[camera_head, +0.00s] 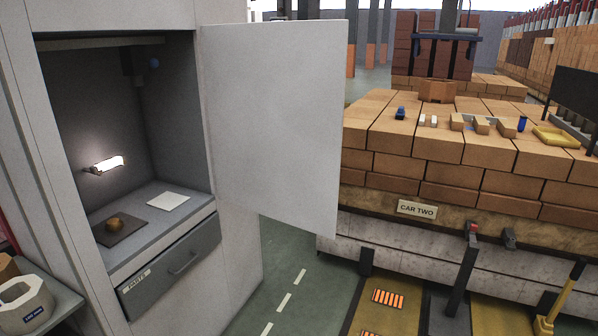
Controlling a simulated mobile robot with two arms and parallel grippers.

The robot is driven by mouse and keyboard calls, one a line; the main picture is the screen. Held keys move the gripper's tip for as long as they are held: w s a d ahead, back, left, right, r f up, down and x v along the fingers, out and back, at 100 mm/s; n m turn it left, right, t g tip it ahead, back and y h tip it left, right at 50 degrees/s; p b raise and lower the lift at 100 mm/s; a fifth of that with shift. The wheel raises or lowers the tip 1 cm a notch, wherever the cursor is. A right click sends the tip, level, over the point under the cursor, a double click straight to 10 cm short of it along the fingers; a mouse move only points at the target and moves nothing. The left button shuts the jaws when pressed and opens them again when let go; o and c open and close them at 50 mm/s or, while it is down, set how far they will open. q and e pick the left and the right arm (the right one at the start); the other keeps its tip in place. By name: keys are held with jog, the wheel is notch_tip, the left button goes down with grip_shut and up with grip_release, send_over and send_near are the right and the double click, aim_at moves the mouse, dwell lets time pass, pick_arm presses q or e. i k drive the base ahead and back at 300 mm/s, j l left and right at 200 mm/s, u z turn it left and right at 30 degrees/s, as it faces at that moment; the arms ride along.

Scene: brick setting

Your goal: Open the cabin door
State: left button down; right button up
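The cabin door (278,120), a flat pale grey panel, stands swung wide open to the right of the cabin (228,250). Its left edge meets the right side of the cabin opening. No handle is visible on the door. Neither of my grippers is in view.
A brick stack marked "CAR TWO" (417,209) stands right of the door, with small items and a yellow tray (556,137) on top. A dark lever (461,280) and a yellow lever (562,298) stand before it. Green floor (285,265) is clear between.

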aim_at(275, 91)
jog(key=i+j, duration=0.3)
jog(key=i, duration=0.15)
jog(key=i+j, duration=0.35)
jog(key=i, duration=0.05)
